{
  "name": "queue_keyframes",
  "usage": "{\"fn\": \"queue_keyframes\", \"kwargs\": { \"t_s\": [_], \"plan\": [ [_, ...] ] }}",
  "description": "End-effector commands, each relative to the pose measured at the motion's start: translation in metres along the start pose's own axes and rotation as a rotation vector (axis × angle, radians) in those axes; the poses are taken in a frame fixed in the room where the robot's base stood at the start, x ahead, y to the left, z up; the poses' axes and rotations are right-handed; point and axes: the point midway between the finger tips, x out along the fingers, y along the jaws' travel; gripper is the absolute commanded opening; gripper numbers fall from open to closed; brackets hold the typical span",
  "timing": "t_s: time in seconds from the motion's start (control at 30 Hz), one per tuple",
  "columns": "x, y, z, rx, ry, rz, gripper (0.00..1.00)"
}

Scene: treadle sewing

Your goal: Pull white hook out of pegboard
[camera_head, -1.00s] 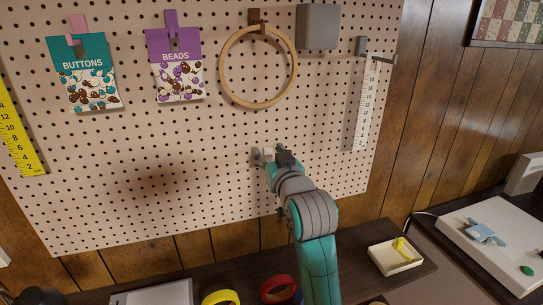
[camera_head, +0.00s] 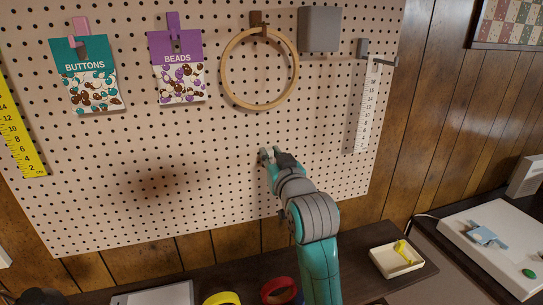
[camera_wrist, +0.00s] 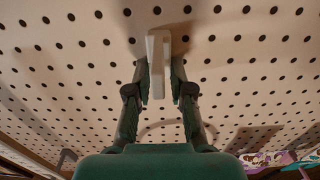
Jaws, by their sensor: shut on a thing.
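The white hook (camera_wrist: 158,62) is in the pegboard, in the upper middle of the wrist view, with its pale bar pointing toward the camera between my fingers. My gripper (camera_wrist: 161,84) has a dark green finger on each side of it and is shut on it. In the head view my gripper (camera_head: 272,156) is at the board below the wooden hoop; the hook there is mostly hidden by the fingers. The pegboard (camera_head: 130,215) is pale with rows of dark holes. I cannot tell whether the hook is still fully seated.
A wooden hoop (camera_head: 228,90) hangs above my gripper. A buttons packet (camera_head: 85,68) and a beads packet (camera_head: 177,58) hang to the left, a white ruler (camera_head: 369,110) to the right. Below is a dark shelf with a cream tray (camera_head: 395,266) and tape rolls (camera_head: 279,290).

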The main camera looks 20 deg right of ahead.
Motion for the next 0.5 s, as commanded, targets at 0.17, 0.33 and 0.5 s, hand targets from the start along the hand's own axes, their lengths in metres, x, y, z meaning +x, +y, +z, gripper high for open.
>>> {"fn": "queue_keyframes", "kwargs": {
  "t_s": [0.17, 0.33, 0.5],
  "plan": [
    [-0.0009, 0.0000, 0.0002, 0.000, 0.000, 0.000, 0.00],
    [-0.0036, 0.0000, 0.0003, 0.000, 0.000, 0.000, 0.00],
    [-0.0066, 0.0000, 0.0004, 0.000, -0.001, 0.000, 0.00]
  ]
}}
